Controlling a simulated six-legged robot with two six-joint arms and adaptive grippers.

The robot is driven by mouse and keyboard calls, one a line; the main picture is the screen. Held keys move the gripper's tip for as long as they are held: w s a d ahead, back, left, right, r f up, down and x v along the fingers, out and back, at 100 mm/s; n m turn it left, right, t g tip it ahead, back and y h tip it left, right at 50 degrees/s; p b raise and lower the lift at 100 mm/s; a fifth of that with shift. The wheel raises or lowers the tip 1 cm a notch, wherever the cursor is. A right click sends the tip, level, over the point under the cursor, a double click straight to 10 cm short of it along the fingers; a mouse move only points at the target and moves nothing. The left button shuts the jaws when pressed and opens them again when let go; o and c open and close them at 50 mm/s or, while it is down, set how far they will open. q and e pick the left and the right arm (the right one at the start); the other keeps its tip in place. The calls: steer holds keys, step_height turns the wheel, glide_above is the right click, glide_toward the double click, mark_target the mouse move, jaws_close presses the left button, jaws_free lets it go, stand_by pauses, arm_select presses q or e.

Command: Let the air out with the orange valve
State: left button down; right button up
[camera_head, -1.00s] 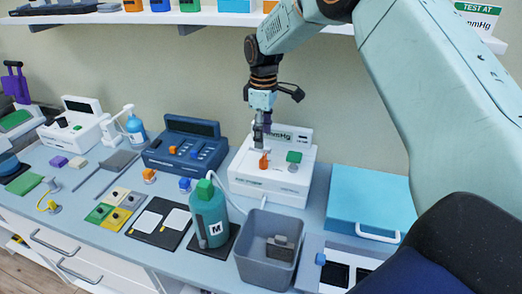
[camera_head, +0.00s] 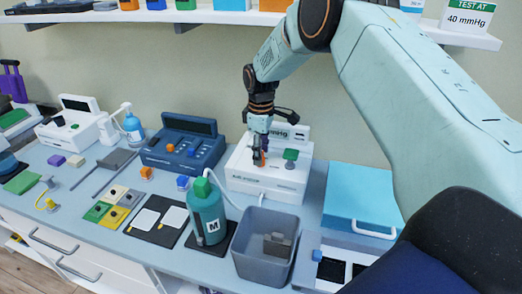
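A white mmHg device (camera_head: 270,183) stands on the bench near the middle of the view. Its orange valve (camera_head: 265,149) is mostly hidden behind my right gripper; only a bit of orange shows beside the fingers. A green knob (camera_head: 290,155) sits on the device just right of the gripper. My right gripper (camera_head: 259,160) points down with its fingertips at the orange valve. I cannot tell whether the fingers are closed on it. A pale hose (camera_head: 227,189) runs from near the device to a teal bottle marked M (camera_head: 207,217). My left gripper is not in view.
A grey bin (camera_head: 250,262) with a dark object inside stands in front of the device. A blue box (camera_head: 358,190) is to its right, a dark blue console (camera_head: 180,150) to its left. A wall shelf (camera_head: 230,18) runs above, with a 40 mmHg sign (camera_head: 466,18).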

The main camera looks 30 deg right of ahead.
steer(key=c, duration=0.9)
steer(key=shift+o, duration=0.2)
steer(key=shift+r, duration=0.1)
